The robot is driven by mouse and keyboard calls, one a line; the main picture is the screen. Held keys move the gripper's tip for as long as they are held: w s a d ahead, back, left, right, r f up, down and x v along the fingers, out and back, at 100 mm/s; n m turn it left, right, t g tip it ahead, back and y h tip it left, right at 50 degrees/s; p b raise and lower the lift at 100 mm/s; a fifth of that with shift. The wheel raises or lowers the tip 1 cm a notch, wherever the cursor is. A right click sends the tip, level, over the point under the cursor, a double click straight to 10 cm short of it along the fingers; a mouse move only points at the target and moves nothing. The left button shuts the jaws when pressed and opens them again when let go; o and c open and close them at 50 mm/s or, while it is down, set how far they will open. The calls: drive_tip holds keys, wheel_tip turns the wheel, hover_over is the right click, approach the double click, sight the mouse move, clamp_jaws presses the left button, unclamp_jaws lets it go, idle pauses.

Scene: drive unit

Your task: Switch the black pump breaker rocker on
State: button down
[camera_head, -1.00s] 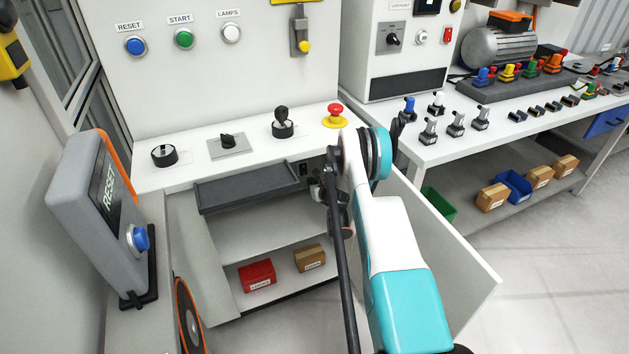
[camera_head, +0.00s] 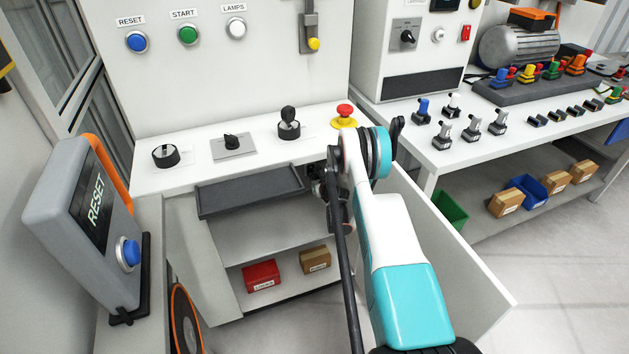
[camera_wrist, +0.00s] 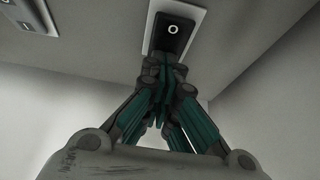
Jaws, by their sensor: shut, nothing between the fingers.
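The black pump breaker rocker (camera_wrist: 173,32) shows at the top of the wrist view, on a light plate (camera_wrist: 199,22) fixed to a pale panel. A white ring mark is visible on its upper part. My gripper (camera_wrist: 165,66) is shut and empty, its fingertips together just below the mark, over the lower part of the rocker. Whether they touch it I cannot tell. In the head view my gripper (camera_head: 317,180) is at the cabinet's inside, under the worktop, partly behind my arm. The rocker is hidden there.
A grey drawer-like tray (camera_head: 250,190) juts out left of my gripper. An open cabinet door (camera_head: 455,245) stands right of my arm. A red emergency stop (camera_head: 344,115) and a black key knob (camera_head: 289,122) sit on the worktop above. A red box (camera_head: 261,275) lies on the lower shelf.

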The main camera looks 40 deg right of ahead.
drive_tip(key=shift+w, duration=0.1)
drive_tip(key=shift+r, duration=0.1)
drive_tip(key=shift+r, duration=0.75)
